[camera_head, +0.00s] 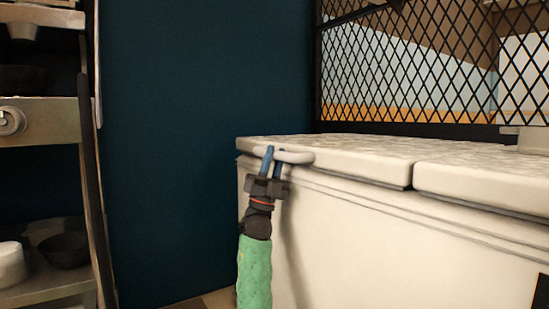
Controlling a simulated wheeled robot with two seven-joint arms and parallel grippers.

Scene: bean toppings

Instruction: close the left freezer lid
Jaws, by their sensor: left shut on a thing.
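The white chest freezer (390,245) stands at the right, with two lids side by side on top. The left freezer lid (350,152) lies flat and looks level with the right lid (490,178); whether a thin gap is left under it I cannot tell. A pale bar handle (297,157) sits on the front edge of the left lid, near its left corner. My left gripper (273,160) reaches up from below with its blue fingers shut on this handle. My right gripper is not in view.
A metal shelf rack (45,135) with bowls and pots stands at the far left. A dark blue wall (205,120) is behind. A black mesh screen (420,70) rises behind the freezer. A pale object (534,140) rests on the right lid.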

